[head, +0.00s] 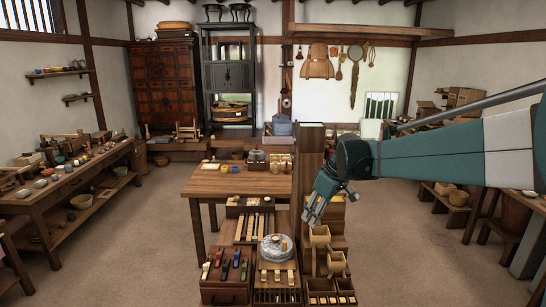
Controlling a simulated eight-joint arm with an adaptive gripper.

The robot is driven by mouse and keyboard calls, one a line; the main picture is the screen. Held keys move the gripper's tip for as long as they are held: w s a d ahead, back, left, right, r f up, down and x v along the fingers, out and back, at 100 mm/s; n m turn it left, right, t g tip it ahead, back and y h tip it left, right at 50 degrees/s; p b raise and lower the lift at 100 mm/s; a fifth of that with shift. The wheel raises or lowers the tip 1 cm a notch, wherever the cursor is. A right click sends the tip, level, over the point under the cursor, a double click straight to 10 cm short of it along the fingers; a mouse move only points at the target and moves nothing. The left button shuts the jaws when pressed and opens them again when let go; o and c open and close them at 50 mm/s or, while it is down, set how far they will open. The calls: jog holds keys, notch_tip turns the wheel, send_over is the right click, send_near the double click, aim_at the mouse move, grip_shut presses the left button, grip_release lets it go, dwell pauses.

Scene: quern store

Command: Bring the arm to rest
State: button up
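My arm (430,152) reaches in from the right edge of the head view, roughly level. Its wrist bends down, and my gripper (313,218) points down and slightly left. It hangs beside the tall wooden post or cabinet side and above the stepped wooden boxes. The fingers are small in this view, and I cannot tell whether they are apart or closed. No object clearly shows in them. Whether the fingertips touch anything below is unclear.
A wooden table (225,183) stands left of my gripper. In front are a round grey quern stone (276,248), a drawer box with coloured handles (226,268) and wooden hoppers (320,236). Loaded benches line both side walls. The floor (130,245) at left is clear.

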jog(key=s+d+r+m+t, duration=0.1)
jog(key=s+d+r+m, duration=0.15)
jog(key=s, duration=0.85)
jog(key=s+d+f+m+t+h, duration=0.1)
jog(key=s+d+f+m, duration=0.1)
jog(key=s, duration=1.2)
jog(key=s+d+f+m+t+h, duration=0.1)
jog(key=s+f+m, duration=0.3)
jog(key=s, duration=1.1)
jog(key=shift+s+d+f+m+t+h, duration=0.15)
jog(key=shift+s+d+m+t+h, duration=0.2)
jog(key=shift+d, duration=0.35)
